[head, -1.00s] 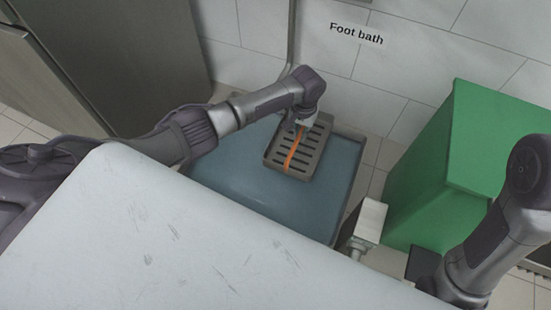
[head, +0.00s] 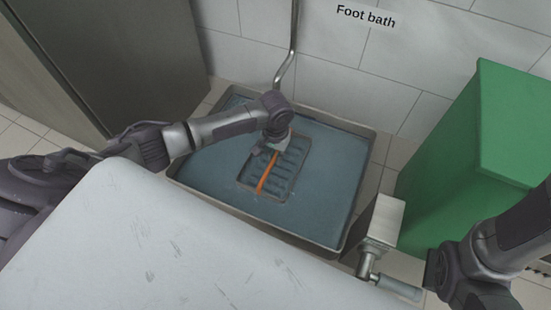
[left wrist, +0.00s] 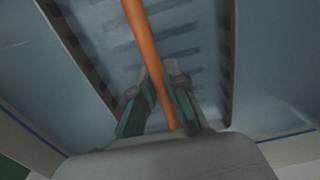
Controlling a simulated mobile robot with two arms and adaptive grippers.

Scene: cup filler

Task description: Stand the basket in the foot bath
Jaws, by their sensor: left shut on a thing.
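The foot bath is a wide, shallow tray with a metal rim (head: 345,127) and blue-grey liquid inside. The slotted basket (head: 286,172) with an orange handle (head: 265,176) lies low in its middle. Liquid shows over or through the basket floor, and its rim shows around it. My left gripper (head: 273,150) is shut on the orange handle. The left wrist view shows its fingers (left wrist: 165,92) on both sides of the handle (left wrist: 140,32), above the basket. Whether the basket touches the bath floor cannot be told. The right arm's end (head: 440,270) shows, but its fingers cannot be made out.
A white worktop (head: 150,235) lies between me and the bath. A metal box with a lever (head: 383,220) stands by the bath's right side, near my right arm. A green bin (head: 455,150) stands further right. A tiled wall and pipe (head: 288,65) are behind.

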